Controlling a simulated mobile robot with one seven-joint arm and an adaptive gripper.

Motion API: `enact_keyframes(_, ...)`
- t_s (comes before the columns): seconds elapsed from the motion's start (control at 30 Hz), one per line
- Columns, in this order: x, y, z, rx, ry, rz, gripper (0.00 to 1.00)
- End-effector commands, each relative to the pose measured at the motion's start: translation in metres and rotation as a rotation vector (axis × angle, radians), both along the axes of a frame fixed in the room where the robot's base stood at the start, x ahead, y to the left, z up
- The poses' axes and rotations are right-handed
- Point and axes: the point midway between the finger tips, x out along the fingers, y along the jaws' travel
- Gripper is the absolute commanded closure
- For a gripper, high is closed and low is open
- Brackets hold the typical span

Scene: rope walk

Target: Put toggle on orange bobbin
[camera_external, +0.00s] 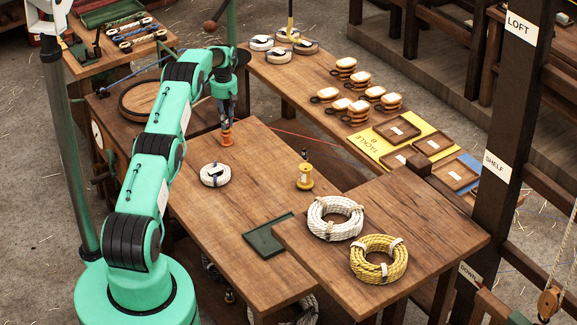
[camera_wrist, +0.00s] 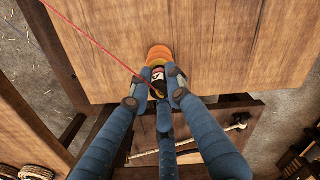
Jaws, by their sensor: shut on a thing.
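The orange bobbin (camera_external: 226,138) stands upright near the far left edge of the main bench. It also shows in the wrist view (camera_wrist: 159,54), just beyond my fingertips. My gripper (camera_external: 226,110) points down directly above it. In the wrist view my gripper (camera_wrist: 156,88) is shut on a small dark piece with a pale mark, which looks like the toggle (camera_wrist: 158,75). The toggle lines up with the bobbin's top; I cannot tell whether they touch. My fingers hide part of it.
A yellow bobbin (camera_external: 305,182) with a dark piece on top stands to the right. A white coil (camera_external: 215,174), larger rope coils (camera_external: 335,217) and a green tray (camera_external: 268,236) lie nearer. A red cord (camera_wrist: 95,41) runs close to my fingers. Bench wood around the bobbin is clear.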

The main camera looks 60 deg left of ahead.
Motion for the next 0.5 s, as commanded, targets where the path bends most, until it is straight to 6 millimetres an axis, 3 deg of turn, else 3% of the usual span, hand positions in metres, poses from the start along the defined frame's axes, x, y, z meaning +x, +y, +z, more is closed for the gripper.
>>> enact_keyframes(0.3, 0.0, 0.0, -0.0028, 0.0, 0.0, 0.0, 1.0)
enact_keyframes(0.33, -0.0001, -0.0001, -0.0027, 0.0, 0.0, 0.0, 0.78)
enact_keyframes(0.4, -0.0001, -0.0001, -0.0022, 0.0, 0.0, 0.0, 0.65)
enact_keyframes(0.5, -0.0001, -0.0001, -0.002, 0.0, 0.0, 0.0, 0.64)
